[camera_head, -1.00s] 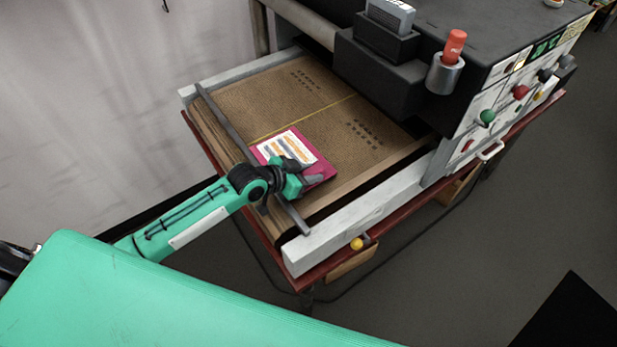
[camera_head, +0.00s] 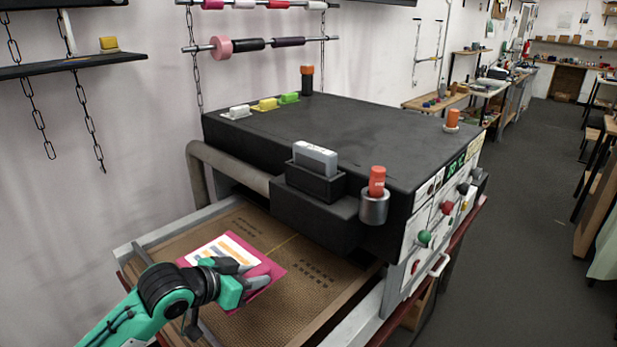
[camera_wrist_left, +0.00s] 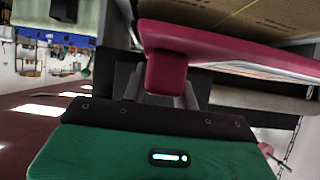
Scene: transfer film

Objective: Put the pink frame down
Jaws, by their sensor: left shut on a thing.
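The pink frame (camera_head: 275,268) is a flat magenta piece with a white sheet striped in orange and grey-blue. It shows over the brown bed of the machine in the head view. My left gripper (camera_head: 258,277) is shut on its near right edge. In the left wrist view the pink frame (camera_wrist_left: 168,72) sits between the fingers, with its flat side stretching right. The brown bed (camera_wrist_left: 265,15) shows close beside it, and I cannot tell whether they touch. My right gripper is not in view.
The black machine (camera_head: 330,130) stands behind the bed (camera_head: 310,310), with an orange-capped piece in a metal cup (camera_head: 374,207) and a grey block in a black holder (camera_head: 316,158). Coloured knobs line its right side. Bare bed surface lies right of the frame.

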